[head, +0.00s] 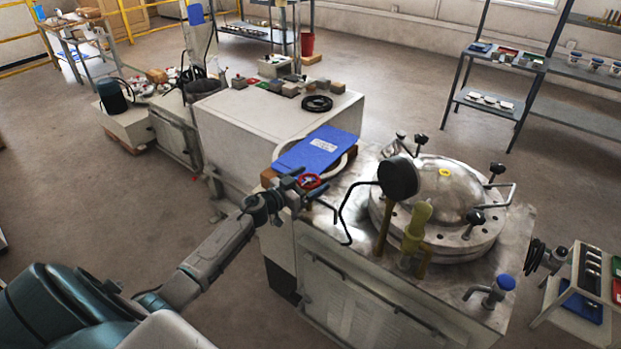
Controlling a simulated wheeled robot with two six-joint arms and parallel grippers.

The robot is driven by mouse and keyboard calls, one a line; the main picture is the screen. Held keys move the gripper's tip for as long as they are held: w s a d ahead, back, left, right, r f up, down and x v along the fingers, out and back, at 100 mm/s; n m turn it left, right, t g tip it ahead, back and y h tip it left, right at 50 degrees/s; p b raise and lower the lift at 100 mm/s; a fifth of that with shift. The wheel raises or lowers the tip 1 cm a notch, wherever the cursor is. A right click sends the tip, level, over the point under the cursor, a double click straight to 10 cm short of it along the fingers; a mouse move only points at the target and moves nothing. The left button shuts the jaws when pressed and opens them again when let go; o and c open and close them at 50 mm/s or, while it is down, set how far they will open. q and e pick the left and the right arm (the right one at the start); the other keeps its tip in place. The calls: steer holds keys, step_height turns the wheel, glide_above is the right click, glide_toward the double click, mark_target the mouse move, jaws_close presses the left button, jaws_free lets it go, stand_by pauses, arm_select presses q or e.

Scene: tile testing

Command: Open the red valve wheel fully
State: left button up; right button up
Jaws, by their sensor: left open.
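The small red valve wheel (310,181) is at the near left edge of the metal-topped machine, beside a blue board. My left gripper (299,185) is open at the near left side of the wheel, its fingers pointing toward it. The fingers overlap the wheel's left edge in the picture; I cannot tell whether they touch it. The wheel's stem is hidden.
The blue board (318,150) lies just behind the wheel. A domed steel vessel (446,200) with black knobs, a dark round gauge (398,178) and a bent black rod (347,215) stand to the right. A white bench (262,118) is behind. Floor at left is clear.

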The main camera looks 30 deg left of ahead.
arm_select(q)
steer(key=shift+w, duration=0.35)
